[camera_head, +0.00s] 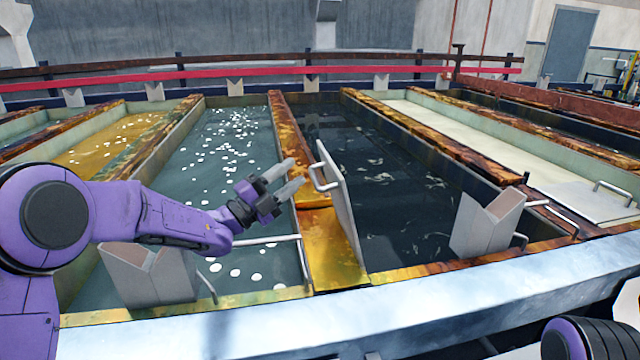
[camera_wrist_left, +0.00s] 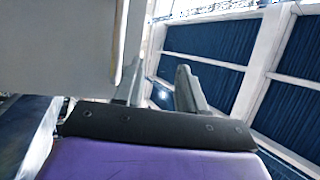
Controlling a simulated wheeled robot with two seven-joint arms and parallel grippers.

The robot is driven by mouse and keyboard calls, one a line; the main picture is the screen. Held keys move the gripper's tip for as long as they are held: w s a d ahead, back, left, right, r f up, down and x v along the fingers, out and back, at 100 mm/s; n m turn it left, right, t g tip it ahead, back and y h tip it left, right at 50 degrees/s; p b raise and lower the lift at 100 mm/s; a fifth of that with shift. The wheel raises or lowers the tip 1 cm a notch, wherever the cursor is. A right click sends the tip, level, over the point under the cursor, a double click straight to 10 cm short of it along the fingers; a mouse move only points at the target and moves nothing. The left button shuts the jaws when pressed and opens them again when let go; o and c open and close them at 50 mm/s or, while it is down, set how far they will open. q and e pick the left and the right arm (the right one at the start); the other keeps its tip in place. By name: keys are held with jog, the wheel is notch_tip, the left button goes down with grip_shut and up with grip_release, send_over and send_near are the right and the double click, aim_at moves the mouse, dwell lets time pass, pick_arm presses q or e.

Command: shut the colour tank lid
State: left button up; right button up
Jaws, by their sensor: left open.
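A grey lid (camera_head: 343,205) stands nearly upright, tilted a little, on the rusty divider between two liquid-filled tanks. A bar handle (camera_head: 322,172) is on its left face. My left gripper (camera_head: 288,178) is open and empty, just left of the handle, its fingers pointing toward the lid; I cannot tell whether they touch it. In the left wrist view the two fingers (camera_wrist_left: 158,78) are apart with nothing between them. A large pale grey surface (camera_wrist_left: 60,45), probably the lid, fills the upper left there. My right gripper is out of view.
A dark tank (camera_head: 400,205) lies right of the lid and a grey-green tank (camera_head: 225,150) left of it. Grey V-shaped supports (camera_head: 487,222) stand on the near rim (camera_head: 440,290). A flat lid (camera_head: 585,203) with a handle lies on the far-right tank.

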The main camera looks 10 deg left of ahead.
aim_at(316, 178)
pick_arm(q)
notch_tip(316, 178, down, 6)
jog(key=b, duration=0.6)
jog(key=p+x, duration=0.4)
jog(key=x, duration=0.3)
jog(key=shift+w+d+r, duration=0.15)
jog(key=shift+w+d, duration=0.1)
jog(key=shift+w, duration=0.1)
grip_shut()
